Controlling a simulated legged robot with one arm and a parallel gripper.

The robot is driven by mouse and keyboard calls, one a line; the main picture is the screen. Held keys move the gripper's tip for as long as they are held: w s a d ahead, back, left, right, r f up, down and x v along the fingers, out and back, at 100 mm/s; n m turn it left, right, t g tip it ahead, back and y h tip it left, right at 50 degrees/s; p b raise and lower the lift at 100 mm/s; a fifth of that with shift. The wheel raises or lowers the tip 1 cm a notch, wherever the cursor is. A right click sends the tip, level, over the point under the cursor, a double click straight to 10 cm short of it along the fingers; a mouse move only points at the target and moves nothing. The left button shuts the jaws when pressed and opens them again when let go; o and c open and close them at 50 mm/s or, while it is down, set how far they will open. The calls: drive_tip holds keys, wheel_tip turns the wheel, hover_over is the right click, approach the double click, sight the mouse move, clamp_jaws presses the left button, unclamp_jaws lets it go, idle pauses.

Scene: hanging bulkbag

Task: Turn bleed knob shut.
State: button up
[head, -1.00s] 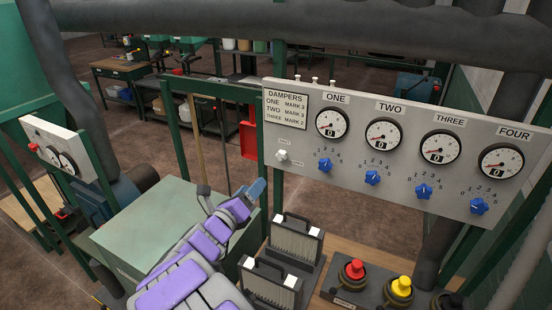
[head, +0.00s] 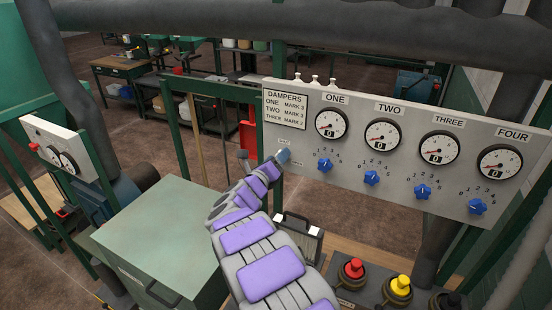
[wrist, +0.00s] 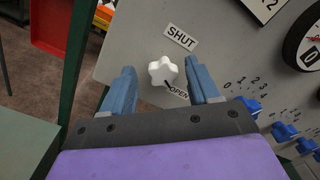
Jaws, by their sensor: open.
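The bleed knob (wrist: 165,71) is a white lobed knob on the grey panel, seen in the wrist view. A SHUT label (wrist: 181,38) is above it and an OPEN label (wrist: 179,93) below right. A dark pointer mark on the knob points toward OPEN. My gripper (wrist: 160,78) is open, with one blue finger on each side of the knob in that view. I cannot tell whether the fingers touch it. In the head view my gripper (head: 283,156) is at the panel's left end and hides the knob.
The panel (head: 400,190) carries several gauges and several blue knobs (head: 325,165) right of my gripper. A DAMPERS card (head: 286,109) is above it. Red (head: 354,268) and yellow (head: 398,289) buttons stand below. A green post borders the panel on the left.

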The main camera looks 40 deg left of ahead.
drive_tip(key=shift+w, duration=0.15)
drive_tip(key=c, duration=1)
